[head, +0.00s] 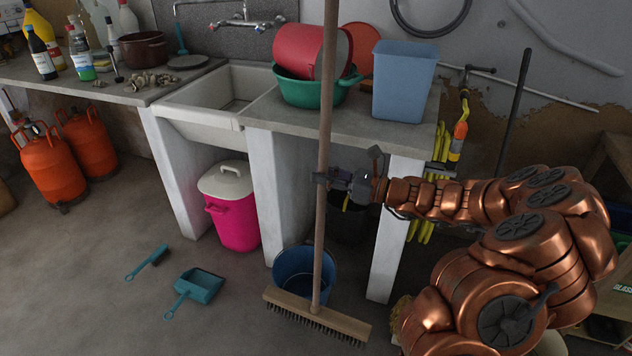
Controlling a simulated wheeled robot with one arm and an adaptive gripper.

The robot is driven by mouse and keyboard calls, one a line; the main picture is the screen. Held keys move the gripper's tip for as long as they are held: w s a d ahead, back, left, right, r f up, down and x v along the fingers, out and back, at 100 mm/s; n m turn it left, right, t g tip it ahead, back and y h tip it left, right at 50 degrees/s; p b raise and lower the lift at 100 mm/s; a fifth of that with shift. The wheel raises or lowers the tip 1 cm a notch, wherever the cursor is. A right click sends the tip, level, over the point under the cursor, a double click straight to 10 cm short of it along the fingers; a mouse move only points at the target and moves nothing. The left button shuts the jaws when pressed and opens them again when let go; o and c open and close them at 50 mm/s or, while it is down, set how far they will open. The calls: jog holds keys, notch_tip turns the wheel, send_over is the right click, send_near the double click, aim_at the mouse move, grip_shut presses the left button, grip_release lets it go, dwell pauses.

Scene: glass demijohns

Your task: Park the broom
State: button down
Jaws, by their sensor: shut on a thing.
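The broom (322,220) has a long wooden handle and a wide wooden head (318,314) with dark bristles. It stands nearly upright, with its head low in front of a blue bucket and its handle running out of the top of the head view. My gripper (322,178) is shut on the broom's handle around its middle, reaching in from the right. I cannot tell whether the bristles touch the floor.
A blue bucket (304,270) stands right behind the broom head. A teal dustpan (194,288) and hand brush (148,262) lie on the floor at left. A pink bin (232,212) stands under the sink counter (365,130). A dark pole (514,105) leans against the back wall.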

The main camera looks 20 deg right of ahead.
jog(key=s+d+f+m+t+h+b, duration=0.1)
jog(key=s+d+f+b, duration=0.3)
jog(key=f+b, duration=0.5)
jog(key=s+d+f+t+h+b, duration=0.1)
jog(key=s+d+f+b, duration=0.2)
jog(key=b, duration=1.7)
notch_tip(320, 180, down, 6)
jog(key=shift+s+d+r+m+h, duration=0.1)
jog(key=shift+s+d+m+h, duration=0.3)
jog(key=shift+s, duration=0.65)
notch_tip(320, 180, down, 6)
jog(key=b, duration=0.6)
jog(key=shift+r, duration=0.15)
